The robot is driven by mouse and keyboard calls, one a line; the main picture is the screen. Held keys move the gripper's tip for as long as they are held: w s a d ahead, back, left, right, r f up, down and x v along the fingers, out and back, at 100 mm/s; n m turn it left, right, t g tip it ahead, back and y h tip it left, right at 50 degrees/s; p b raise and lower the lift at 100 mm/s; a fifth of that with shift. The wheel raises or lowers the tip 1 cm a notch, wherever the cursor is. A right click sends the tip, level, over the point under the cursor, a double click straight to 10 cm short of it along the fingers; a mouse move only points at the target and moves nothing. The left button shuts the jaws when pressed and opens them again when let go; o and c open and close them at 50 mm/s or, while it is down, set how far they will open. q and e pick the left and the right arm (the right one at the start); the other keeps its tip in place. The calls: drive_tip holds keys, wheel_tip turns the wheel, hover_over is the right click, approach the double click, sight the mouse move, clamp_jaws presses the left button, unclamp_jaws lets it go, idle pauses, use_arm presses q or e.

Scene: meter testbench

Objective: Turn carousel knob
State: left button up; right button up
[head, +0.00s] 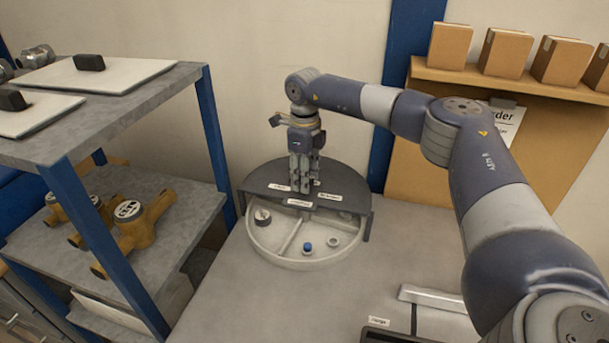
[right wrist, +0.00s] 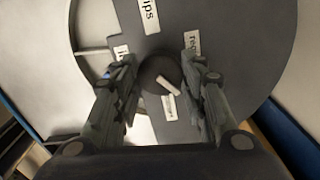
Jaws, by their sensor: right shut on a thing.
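The carousel is a round pale tray (head: 290,262) with divider walls, partly under a dark cover (head: 262,178) bearing several white labels. Its knob (right wrist: 158,76) is dark and round with a white pointer bar, seen from above in the right wrist view. My right gripper (head: 305,190) points straight down over the cover. In the right wrist view its two fingers (right wrist: 160,80) stand on either side of the knob, and it is shut on it. The gripper hides the knob in the head view. My left gripper is not in view.
Open compartments hold a round gauge-like part (head: 262,216), a blue-topped part (head: 308,247) and a small ring (head: 333,241). A shelf rack (head: 205,130) with brass meters (head: 135,222) stands left. Boxes (head: 505,52) sit on a ledge behind right. The table front is mostly clear.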

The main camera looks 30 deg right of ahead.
drive_tip(key=shift+m, duration=0.4)
drive_tip(key=m+p, duration=0.1)
drive_tip(key=m, duration=0.4)
drive_tip(key=shift+m, duration=0.4)
drive_tip(key=m+p, duration=0.1)
drive_tip(key=m, duration=0.5)
drive_tip(key=m+p, duration=0.1)
drive_tip(key=m, duration=0.5)
drive_tip(key=shift+r+m, duration=0.1)
drive_tip(key=shift+m, duration=0.2)
drive_tip(key=m+p, duration=0.1)
drive_tip(key=m, duration=0.5)
drive_tip(key=shift+p, duration=0.35)
drive_tip(key=o, duration=1.1)
drive_tip(key=shift+c, duration=0.2)
